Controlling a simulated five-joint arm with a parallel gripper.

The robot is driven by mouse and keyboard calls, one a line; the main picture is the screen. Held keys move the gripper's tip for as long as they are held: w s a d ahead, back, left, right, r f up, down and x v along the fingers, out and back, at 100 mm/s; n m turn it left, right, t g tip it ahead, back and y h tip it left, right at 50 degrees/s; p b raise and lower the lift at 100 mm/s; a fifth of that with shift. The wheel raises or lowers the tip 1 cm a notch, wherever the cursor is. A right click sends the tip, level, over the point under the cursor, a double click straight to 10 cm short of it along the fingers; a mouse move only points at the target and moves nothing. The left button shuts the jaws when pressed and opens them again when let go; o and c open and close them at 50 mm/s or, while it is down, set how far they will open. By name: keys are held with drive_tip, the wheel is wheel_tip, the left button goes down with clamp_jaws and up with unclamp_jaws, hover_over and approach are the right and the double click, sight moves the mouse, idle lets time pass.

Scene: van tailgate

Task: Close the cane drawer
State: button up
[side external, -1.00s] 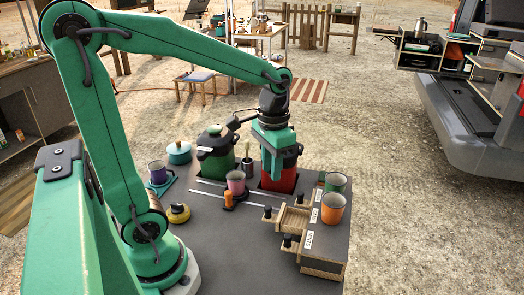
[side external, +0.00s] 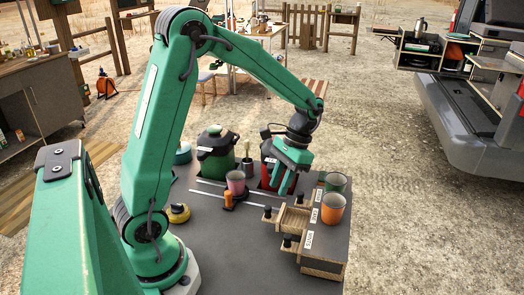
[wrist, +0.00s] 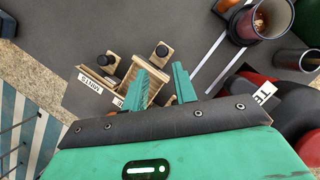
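One wooden drawer (side external: 292,219) is pulled well out to the left, with a black knob (side external: 268,212). It also shows in the wrist view (wrist: 149,84), beside a drawer labelled WHITE (wrist: 90,85). The open drawer's label is partly hidden by a finger, so I cannot read whether it is cane. My gripper (side external: 284,188) is tilted, above and behind the open drawer. In the wrist view its two green fingers (wrist: 161,70) are apart and empty.
An orange cup (side external: 333,208) and a green cup (side external: 335,183) stand on the unit. A red canister (side external: 267,172) is close behind my gripper. A pink cup (side external: 236,183) and a green canister (side external: 216,155) stand to the left. The front-middle table (side external: 235,245) is clear.

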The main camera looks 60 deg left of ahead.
sight(270, 207)
drive_tip(key=shift+x, duration=3.85)
drive_tip(key=shift+a, duration=0.2)
clamp_jaws()
